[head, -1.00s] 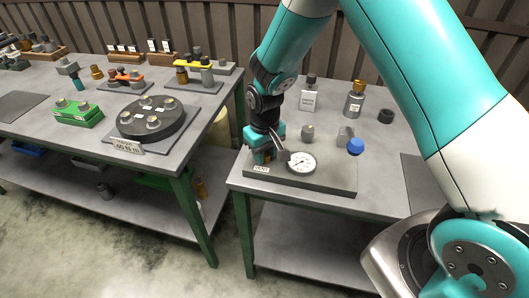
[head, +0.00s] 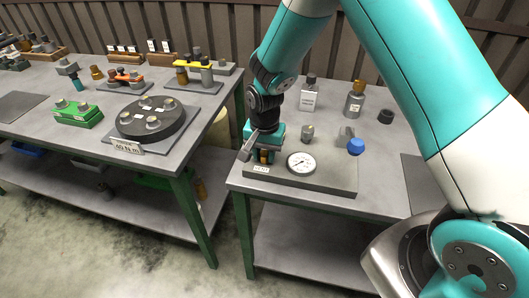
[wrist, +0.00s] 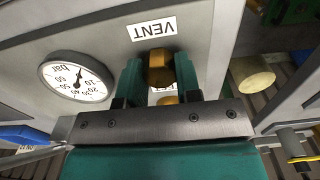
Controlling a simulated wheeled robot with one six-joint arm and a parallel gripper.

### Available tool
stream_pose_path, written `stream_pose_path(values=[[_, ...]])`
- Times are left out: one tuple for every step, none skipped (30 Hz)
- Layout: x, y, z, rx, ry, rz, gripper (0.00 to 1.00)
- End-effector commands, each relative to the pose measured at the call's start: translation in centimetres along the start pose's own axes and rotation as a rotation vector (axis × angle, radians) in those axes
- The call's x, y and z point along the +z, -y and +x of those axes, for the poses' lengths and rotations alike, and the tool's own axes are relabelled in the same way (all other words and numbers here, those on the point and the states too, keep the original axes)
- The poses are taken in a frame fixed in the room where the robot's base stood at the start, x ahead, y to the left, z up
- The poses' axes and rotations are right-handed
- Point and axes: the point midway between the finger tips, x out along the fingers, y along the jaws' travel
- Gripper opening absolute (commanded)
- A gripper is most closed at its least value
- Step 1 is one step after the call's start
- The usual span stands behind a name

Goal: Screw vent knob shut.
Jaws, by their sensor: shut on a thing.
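The brass vent knob (wrist: 160,68) sits beside the white VENT label (wrist: 152,28) in the wrist view. My gripper (wrist: 160,75) is shut on the knob, with one teal finger on each side. In the head view my gripper (head: 264,152) is at the left end of the grey panel block (head: 325,178) and largely hides the knob. The round white pressure gauge (head: 301,162) is just right of my gripper. It also shows left of my gripper in the wrist view (wrist: 76,82).
On the block, a grey knob (head: 307,132) and a blue knob (head: 355,146) stand behind and right of the gauge. Left, a separate table holds a black disc (head: 151,119).

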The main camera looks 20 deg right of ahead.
Motion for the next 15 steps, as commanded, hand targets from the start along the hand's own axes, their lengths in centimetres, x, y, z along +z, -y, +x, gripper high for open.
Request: stream_pose_path(values=[[0.02,0.10,-0.11,-0.003,0.000,0.023,0.08],[0.02,0.11,-0.11,-0.003,0.000,0.037,0.08],[0.02,0.11,-0.11,-0.003,0.000,0.055,0.08],[0.02,0.11,-0.11,-0.003,0.000,0.066,0.08],[0.02,0.11,-0.11,-0.003,0.000,0.078,0.08],[0.02,0.11,-0.11,-0.003,0.000,0.091,0.08],[0.02,0.11,-0.11,-0.003,0.000,0.099,0.08],[0.02,0.12,-0.12,-0.003,0.000,0.107,0.08],[0.02,0.12,-0.12,-0.003,0.000,0.115,0.08],[0.02,0.12,-0.12,-0.003,0.000,0.120,0.08],[0.01,0.12,-0.12,-0.003,0.000,0.125,0.08],[0.02,0.12,-0.12,-0.003,0.000,0.129,0.08],[0.02,0.12,-0.12,-0.003,0.000,0.132,0.08],[0.01,0.13,-0.12,-0.003,0.000,0.135,0.08],[0.01,0.13,-0.12,-0.003,0.000,0.137,0.08]])
